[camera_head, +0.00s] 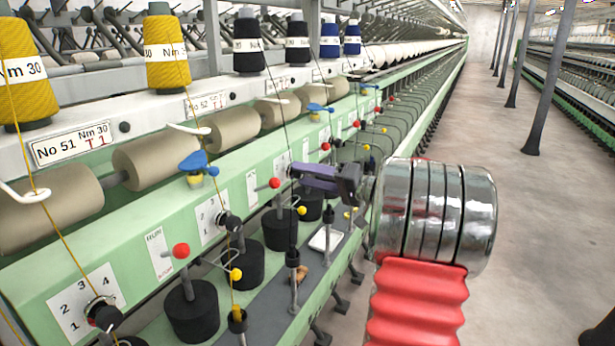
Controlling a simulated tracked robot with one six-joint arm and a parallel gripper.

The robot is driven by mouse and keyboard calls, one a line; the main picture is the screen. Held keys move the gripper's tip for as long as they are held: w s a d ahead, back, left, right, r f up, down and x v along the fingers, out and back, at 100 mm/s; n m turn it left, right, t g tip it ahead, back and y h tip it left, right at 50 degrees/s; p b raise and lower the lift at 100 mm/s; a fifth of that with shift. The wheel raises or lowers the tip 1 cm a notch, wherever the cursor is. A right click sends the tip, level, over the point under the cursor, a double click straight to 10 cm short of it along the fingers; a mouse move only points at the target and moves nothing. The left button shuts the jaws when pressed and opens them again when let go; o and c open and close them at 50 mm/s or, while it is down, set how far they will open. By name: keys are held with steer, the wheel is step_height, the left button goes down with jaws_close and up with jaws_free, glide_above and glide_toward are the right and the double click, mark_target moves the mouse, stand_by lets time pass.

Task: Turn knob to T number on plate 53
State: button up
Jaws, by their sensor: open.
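My gripper (300,171) reaches in from the right, with dark purplish fingers in front of the green machine panel. It is open, and nothing shows between its fingers. A white plate (277,85) in the third place along the rail is too small to read; it follows plates 51 and 52, so it may be plate 53. The fingertips are near a small white dial label (281,165) below that plate. The knob there is hidden or merges with the dark fingers, and I cannot tell whether they touch it.
Plate 51 (72,145) reads T 1. The plate that seems to read 52 (205,103) is farther along. Nearer black knobs sit at a 1-to-4 dial (100,312) and another dial (230,222). Red balls (181,251), yellow balls (235,274) and threads stand close by. The aisle floor (540,230) is clear.

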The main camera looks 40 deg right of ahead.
steer(key=v, duration=1.3)
steer(key=shift+s, duration=0.4)
